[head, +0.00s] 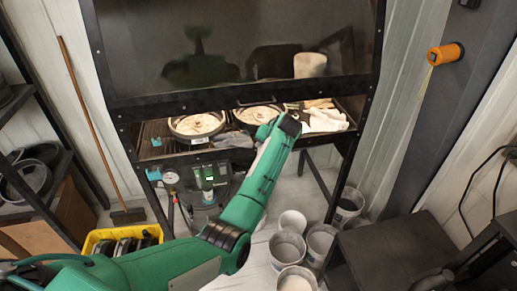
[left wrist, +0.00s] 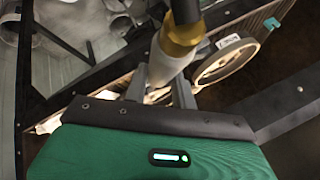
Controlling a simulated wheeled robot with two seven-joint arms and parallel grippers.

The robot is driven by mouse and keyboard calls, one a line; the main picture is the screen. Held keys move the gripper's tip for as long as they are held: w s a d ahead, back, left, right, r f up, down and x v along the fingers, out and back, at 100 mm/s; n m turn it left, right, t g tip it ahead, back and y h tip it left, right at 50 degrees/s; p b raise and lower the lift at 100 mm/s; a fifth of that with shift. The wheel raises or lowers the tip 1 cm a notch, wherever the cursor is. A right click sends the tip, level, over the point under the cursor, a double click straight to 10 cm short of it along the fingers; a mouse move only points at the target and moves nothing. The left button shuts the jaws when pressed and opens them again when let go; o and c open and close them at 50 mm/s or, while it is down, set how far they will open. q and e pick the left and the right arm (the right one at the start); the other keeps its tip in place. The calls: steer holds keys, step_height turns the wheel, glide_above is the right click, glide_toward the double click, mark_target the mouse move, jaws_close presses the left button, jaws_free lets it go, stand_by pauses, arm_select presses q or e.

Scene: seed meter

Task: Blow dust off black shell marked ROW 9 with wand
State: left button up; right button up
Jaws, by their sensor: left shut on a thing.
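Two round black-rimmed shells with pale, dusty-looking insides sit in the dark cabinet: a left shell (head: 197,125) with a small white label on its front, and a right shell (head: 257,115). The lettering is too small to read, so I cannot tell which is ROW 9. My left gripper (left wrist: 160,92) is shut on the wand (left wrist: 168,62), which has a pale body, a brass collar and a dark upper part. In the left wrist view one labelled round shell (left wrist: 224,62) lies beyond the wand. In the head view my left wrist hides the fingers and wand. My right gripper is not in view.
The cabinet (head: 240,101) has a dark glass front above its opening. Pale cloths (head: 325,119) lie at its right end. Several buckets (head: 287,247) stand on the floor below. A yellow crate (head: 100,236) is at left, and an orange reel (head: 446,54) hangs at right.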

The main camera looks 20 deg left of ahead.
arm_select(q)
steer(key=shift+w+d+b, duration=2.9)
steer(key=shift+d+b, duration=0.55)
steer(key=shift+d, duration=0.85)
steer(key=w+a+b, duration=0.4)
steer(key=w+b, duration=0.1)
steer(key=b, duration=0.6)
steer(key=shift+w, duration=0.3)
